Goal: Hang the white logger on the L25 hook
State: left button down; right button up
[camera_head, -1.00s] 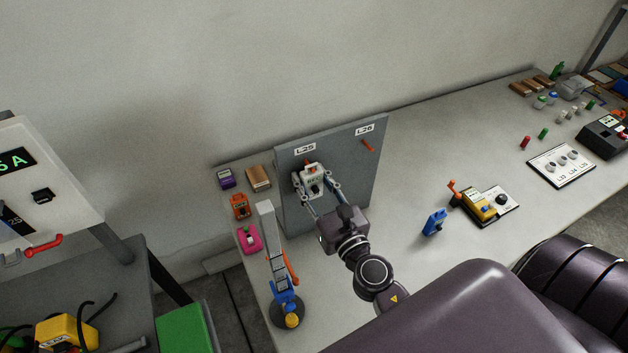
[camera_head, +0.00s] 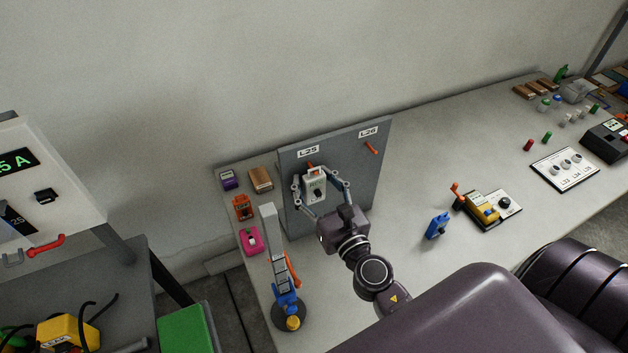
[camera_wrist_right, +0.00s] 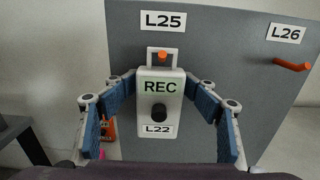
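The white logger (camera_head: 314,191) is upright against the grey board (camera_head: 362,185), under the L25 label (camera_head: 308,151). In the right wrist view the logger (camera_wrist_right: 159,112) shows "REC", a black knob and an "L22" tag. The orange L25 hook (camera_wrist_right: 162,57) shows inside the logger's top loop, and the logger appears to hang on it. My right gripper (camera_head: 322,183) is open, its fingers on either side of the logger. My left gripper is not in view.
The L26 hook (camera_head: 371,148) is empty, to the right. A stand (camera_head: 272,250) holding a blue item is left of my right arm. Orange (camera_head: 242,208), pink (camera_head: 251,240) and purple (camera_head: 229,180) devices lie left of the board. A blue device (camera_head: 437,226) stands right.

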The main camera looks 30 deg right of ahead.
jog(key=shift+w+f, duration=0.1)
dwell(0.3)
jog(key=shift+f, duration=0.1)
jog(key=shift+s, duration=0.45)
jog(key=s, duration=1.1)
jog(key=shift+s+a, duration=0.15)
jog(key=shift+a, duration=0.2)
